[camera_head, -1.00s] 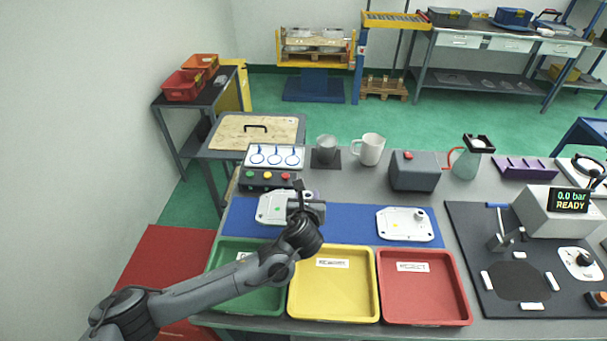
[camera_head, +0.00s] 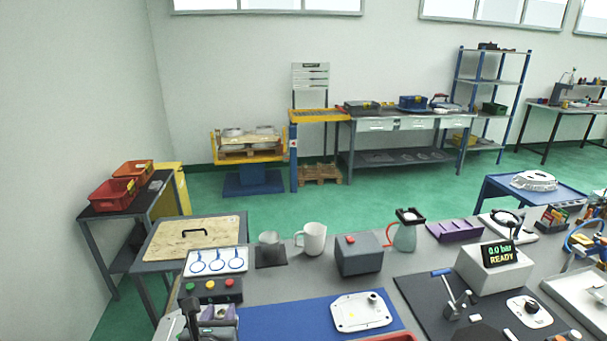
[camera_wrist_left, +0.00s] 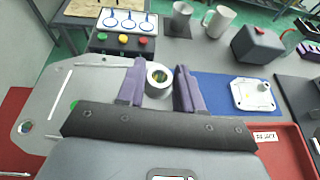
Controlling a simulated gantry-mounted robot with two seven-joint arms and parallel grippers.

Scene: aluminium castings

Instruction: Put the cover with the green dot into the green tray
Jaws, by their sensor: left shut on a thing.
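The cover with the green dot (camera_wrist_left: 95,84) is a grey plate close to the camera at the left of the left wrist view. Its green dot shows partly at the gripper's edge. My left gripper (camera_wrist_left: 160,82) has its purple fingers on both sides of the cover's round boss and is shut on it; it also shows at the lower left in the head view (camera_head: 208,318). The gripper body hides part of the cover. A second pale cover (camera_head: 361,312) lies on the blue mat (camera_head: 275,322). The green tray and my right gripper are in neither view now.
The red tray (camera_wrist_left: 288,150) is at the right of the left wrist view. A button box (camera_head: 210,291), metal cup (camera_head: 269,243), white mug (camera_head: 312,239) and grey box (camera_head: 358,255) stand behind the mat. A black board (camera_head: 430,293) lies to the right.

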